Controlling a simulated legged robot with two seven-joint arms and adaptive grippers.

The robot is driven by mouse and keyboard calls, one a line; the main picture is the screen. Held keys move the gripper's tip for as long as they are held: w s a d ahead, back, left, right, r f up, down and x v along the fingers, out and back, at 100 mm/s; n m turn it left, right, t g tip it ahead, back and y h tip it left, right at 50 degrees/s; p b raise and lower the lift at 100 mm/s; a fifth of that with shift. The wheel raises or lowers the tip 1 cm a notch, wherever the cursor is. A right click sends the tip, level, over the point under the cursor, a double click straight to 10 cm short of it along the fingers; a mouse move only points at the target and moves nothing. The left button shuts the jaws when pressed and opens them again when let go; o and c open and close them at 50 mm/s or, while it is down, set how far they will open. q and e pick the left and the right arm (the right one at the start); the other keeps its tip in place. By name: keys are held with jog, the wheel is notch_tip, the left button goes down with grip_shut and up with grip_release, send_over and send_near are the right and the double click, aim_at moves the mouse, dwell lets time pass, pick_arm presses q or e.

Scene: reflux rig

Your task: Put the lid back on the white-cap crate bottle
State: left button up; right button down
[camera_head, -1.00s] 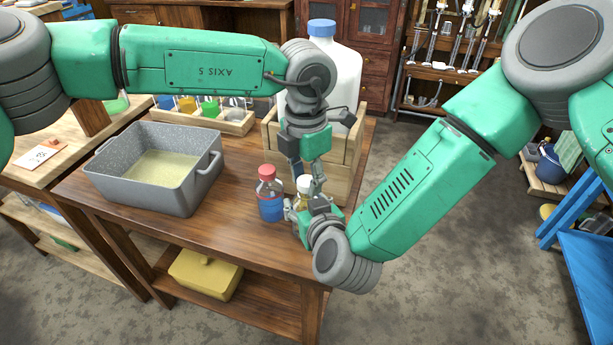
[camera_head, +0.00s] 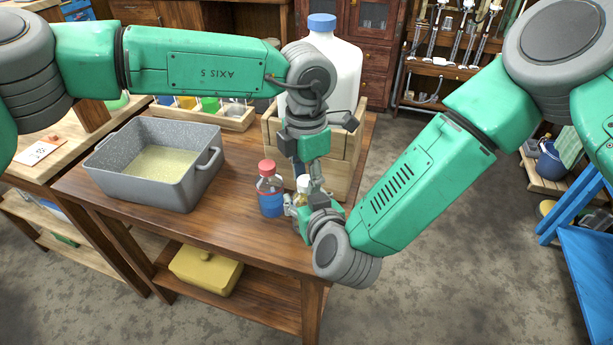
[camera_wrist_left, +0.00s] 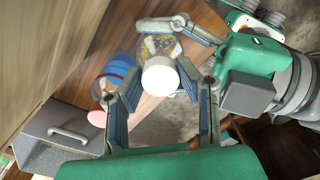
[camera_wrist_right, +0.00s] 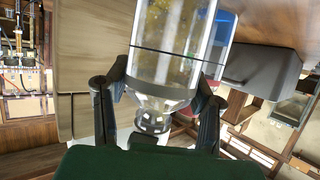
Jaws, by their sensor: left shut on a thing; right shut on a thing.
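A clear bottle with yellowish contents (camera_wrist_right: 170,50) stands at the table's front right corner, beside the wooden crate. My right gripper (camera_head: 299,207) is low at the bottle's side, shut on its body; its fingers flank the bottle in the right wrist view (camera_wrist_right: 157,108). The white cap (camera_wrist_left: 160,76) is at the bottle's mouth in the left wrist view. My left gripper (camera_head: 311,183) points down from above, shut on the cap, with its fingers on both sides (camera_wrist_left: 160,88). Whether the cap is fully seated is unclear. The gripper hides much of the bottle in the head view.
A red-capped bottle with blue liquid (camera_head: 270,190) stands close to the left. A grey tub (camera_head: 120,180) sits further left on the table. The wooden crate (camera_head: 340,180) holds a large white blue-capped jug (camera_head: 340,65) behind my grippers. A rack of coloured bottles (camera_head: 235,122) is behind.

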pick_arm(q)
jog(key=m, duration=0.6)
jog(key=shift+m, duration=0.3)
jog(key=m, duration=1)
jog(key=shift+a, duration=0.1)
jog(key=m, duration=0.4)
jog(key=shift+m, duration=0.4)
jog(key=m, duration=0.8)
jog(key=shift+w, duration=0.1)
jog(key=m, duration=0.6)
jog(key=shift+f, duration=0.15)
jog(key=shift+m, duration=1)
jog(key=shift+a, duration=0.1)
